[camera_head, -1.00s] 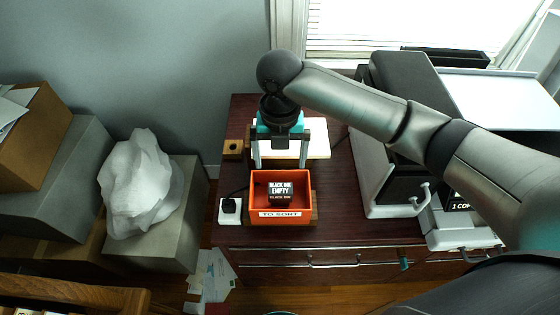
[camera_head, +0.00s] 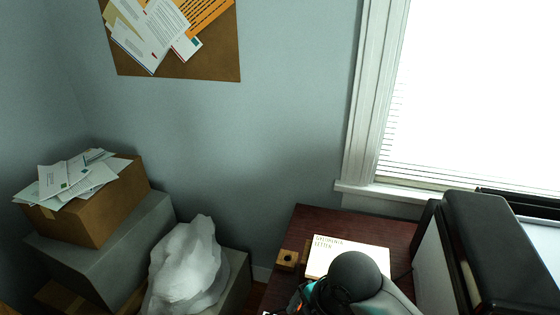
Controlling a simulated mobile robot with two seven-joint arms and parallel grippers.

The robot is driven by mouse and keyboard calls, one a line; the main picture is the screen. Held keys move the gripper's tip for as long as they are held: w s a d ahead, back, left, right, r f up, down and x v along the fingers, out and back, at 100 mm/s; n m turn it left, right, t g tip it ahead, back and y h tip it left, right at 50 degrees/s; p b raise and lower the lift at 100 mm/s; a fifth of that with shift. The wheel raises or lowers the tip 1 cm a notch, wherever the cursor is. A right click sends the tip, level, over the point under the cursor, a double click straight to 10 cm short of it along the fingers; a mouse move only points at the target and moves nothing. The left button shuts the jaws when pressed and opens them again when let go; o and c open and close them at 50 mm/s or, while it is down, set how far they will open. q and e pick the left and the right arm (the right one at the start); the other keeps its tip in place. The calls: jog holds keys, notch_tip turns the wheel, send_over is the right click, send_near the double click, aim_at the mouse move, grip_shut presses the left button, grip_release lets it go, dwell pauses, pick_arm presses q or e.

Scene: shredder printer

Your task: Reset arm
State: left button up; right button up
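My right arm comes in from the lower right, and its rounded dark wrist joint (camera_head: 352,277) shows at the bottom edge. A bit of teal on the gripper shows beside it, but its fingers are cut off below the picture or hidden by the wrist, so I cannot see whether they are open or shut. My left gripper is not in view. The dark wood desk (camera_head: 383,230) lies beneath the arm. A white card or box with printed lettering (camera_head: 347,256) lies on the desk just behind the wrist.
A small wooden block with a hole (camera_head: 287,259) sits at the desk's left edge. The printer (camera_head: 488,250) stands close on the right. Stacked boxes (camera_head: 104,262) and a white plastic bag (camera_head: 186,265) stand on the left. A window (camera_head: 475,95) is behind the desk.

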jog(key=s+d+f+m+t+h, duration=0.25)
jog(key=s+d+m, duration=0.9)
jog(key=m, duration=0.95)
notch_tip(320, 180, down, 26)
jog(key=s+g+b, duration=0.2)
jog(key=b, duration=0.4)
jog(key=s+d+f+b, duration=0.1)
jog(key=s+f+b, duration=0.2)
jog(key=s+f, duration=0.5)
jog(key=s+d+f+g+b, duration=0.1)
jog(key=s+f+b, duration=0.2)
jog(key=s+f, duration=0.4)
notch_tip(320, 180, down, 7)
jog(key=shift+s+d+r+b, duration=0.15)
jog(key=shift+s+d+b, duration=0.15)
jog(key=shift+s, duration=0.1)
